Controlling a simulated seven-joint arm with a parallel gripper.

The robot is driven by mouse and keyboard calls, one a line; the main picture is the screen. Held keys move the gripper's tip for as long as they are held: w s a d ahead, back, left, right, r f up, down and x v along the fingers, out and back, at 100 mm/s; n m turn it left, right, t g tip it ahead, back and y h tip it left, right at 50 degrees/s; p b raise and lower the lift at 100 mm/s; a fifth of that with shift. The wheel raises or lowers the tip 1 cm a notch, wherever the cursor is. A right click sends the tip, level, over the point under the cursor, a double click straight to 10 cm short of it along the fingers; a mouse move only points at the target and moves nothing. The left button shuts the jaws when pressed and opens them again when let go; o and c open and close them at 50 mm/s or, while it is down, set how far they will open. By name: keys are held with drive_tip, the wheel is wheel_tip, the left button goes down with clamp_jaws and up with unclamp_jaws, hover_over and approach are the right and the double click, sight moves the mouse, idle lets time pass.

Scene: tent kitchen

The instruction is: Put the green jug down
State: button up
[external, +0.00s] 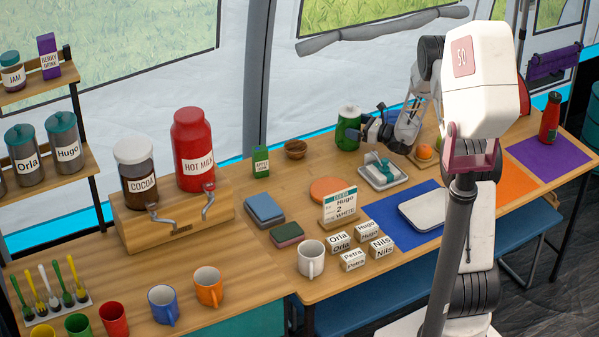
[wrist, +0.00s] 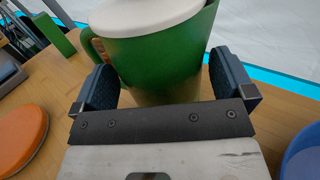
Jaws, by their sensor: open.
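The green jug (external: 348,128) has a white lid and stands upright at the back of the wooden table in the external view. In the wrist view the green jug (wrist: 155,62) fills the top middle, with its handle on the left. My gripper (external: 372,131) is right beside the jug in the external view. In the wrist view my gripper (wrist: 165,88) is open, with one dark finger on each side of the jug's lower part. The jug's base is partly hidden behind the gripper's front edge.
An orange disc (external: 326,190) and a small wooden bowl (external: 295,150) lie left of the jug. A tray with a teal-ribboned item (external: 382,171) is in front. A green carton (external: 261,162) stands further left. Bare table shows between them.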

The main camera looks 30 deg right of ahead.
drive_tip(key=v, duration=0.2)
drive_tip(key=shift+s+d, duration=0.25)
drive_tip(key=shift+s, duration=0.1)
drive_tip(key=shift+r, duration=3.45)
